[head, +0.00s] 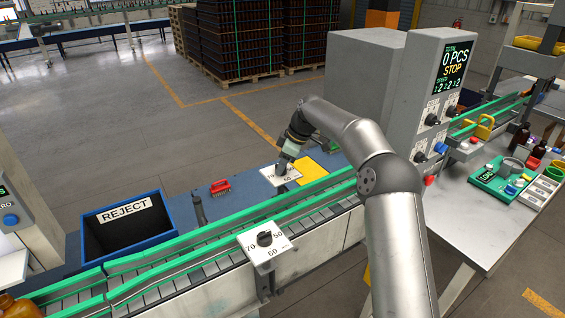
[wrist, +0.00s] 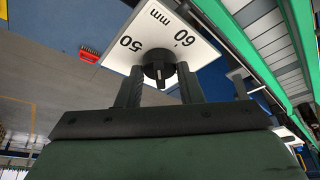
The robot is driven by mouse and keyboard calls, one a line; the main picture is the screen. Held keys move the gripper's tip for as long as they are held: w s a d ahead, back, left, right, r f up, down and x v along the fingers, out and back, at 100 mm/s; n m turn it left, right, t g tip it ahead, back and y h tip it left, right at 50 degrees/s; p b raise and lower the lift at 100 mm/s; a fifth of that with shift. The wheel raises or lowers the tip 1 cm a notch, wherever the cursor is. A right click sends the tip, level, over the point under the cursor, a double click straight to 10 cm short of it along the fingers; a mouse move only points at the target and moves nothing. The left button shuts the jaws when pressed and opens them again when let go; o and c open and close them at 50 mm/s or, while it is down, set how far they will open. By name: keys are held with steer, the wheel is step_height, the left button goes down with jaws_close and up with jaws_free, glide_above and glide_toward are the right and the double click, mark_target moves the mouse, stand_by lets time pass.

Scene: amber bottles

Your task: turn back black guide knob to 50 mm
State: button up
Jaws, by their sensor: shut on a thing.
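A black knob (wrist: 158,68) sits on a white scale plate (wrist: 190,52) marked 50, 60 and mm, seen upside down in the wrist view. My gripper (wrist: 159,72) has one finger on each side of the knob and is shut on it. In the head view my gripper (head: 284,160) reaches down to this far plate (head: 292,177), beyond the conveyor; the knob there is mostly hidden. I cannot read which number the knob points to. A second black knob (head: 264,238) sits on a nearer white plate (head: 281,250) marked 70, 60 and 50, and nothing touches it.
Green guide rails (head: 225,237) run along the conveyor between the two plates. A blue REJECT bin (head: 150,240) stands at the left, and a red brush (head: 220,186) lies on the blue surface left of the far plate. A grey control cabinet (head: 395,110) stands at the right.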

steer(key=n+g, duration=0.2)
steer(key=n, duration=0.3)
steer(key=shift+w, duration=0.2)
steer(key=shift+n, duration=0.5)
steer(key=o, duration=0.9)
steer(key=shift+o, duration=0.2)
steer(key=shift+s+m, duration=0.1)
steer(key=shift+m, duration=0.2)
